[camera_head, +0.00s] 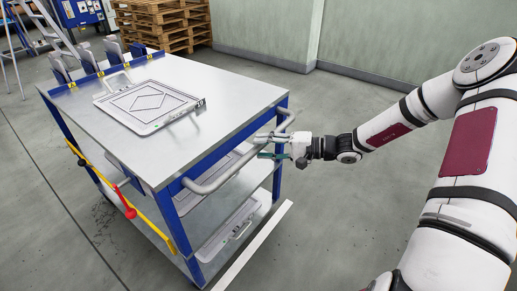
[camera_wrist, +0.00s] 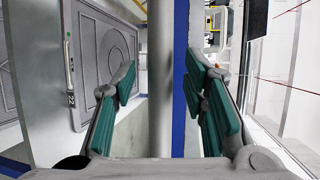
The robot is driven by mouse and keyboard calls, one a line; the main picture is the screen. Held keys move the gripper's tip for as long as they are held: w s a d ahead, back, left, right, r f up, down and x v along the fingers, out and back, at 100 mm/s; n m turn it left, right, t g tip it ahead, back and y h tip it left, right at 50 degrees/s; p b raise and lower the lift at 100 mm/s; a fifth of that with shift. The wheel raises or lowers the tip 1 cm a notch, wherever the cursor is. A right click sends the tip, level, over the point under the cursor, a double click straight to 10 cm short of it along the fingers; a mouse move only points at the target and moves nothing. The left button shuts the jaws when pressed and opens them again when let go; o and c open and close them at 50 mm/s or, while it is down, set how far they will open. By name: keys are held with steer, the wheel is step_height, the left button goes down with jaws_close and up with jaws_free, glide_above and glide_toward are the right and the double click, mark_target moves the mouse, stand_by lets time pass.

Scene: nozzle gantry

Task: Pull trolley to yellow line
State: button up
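The trolley (camera_head: 215,92) has a metal top, blue frame posts and lower shelves. Its grey push handle (camera_head: 212,184) sticks out from the end nearest my arm. My gripper (camera_head: 268,146) is at the right part of this handle, with its fingers on either side of the bar. In the wrist view, my gripper (camera_wrist: 160,75) has its green-padded fingers spread wide, with the grey handle bar (camera_wrist: 160,100) running between them. A gap shows between the pads and the bar. No yellow line shows on the floor; a white line (camera_head: 255,245) lies beside the trolley.
A grey panel with a diamond pattern (camera_head: 146,106) lies on the trolley top, and more panels lie on the shelves. A yellow strip with red parts (camera_head: 130,202) hangs along the left side. Wooden pallets (camera_head: 170,22) stand behind. The floor at the right is clear.

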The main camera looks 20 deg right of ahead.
steer(key=shift+x, duration=1)
jaws_close()
steer(key=shift+d, duration=0.1)
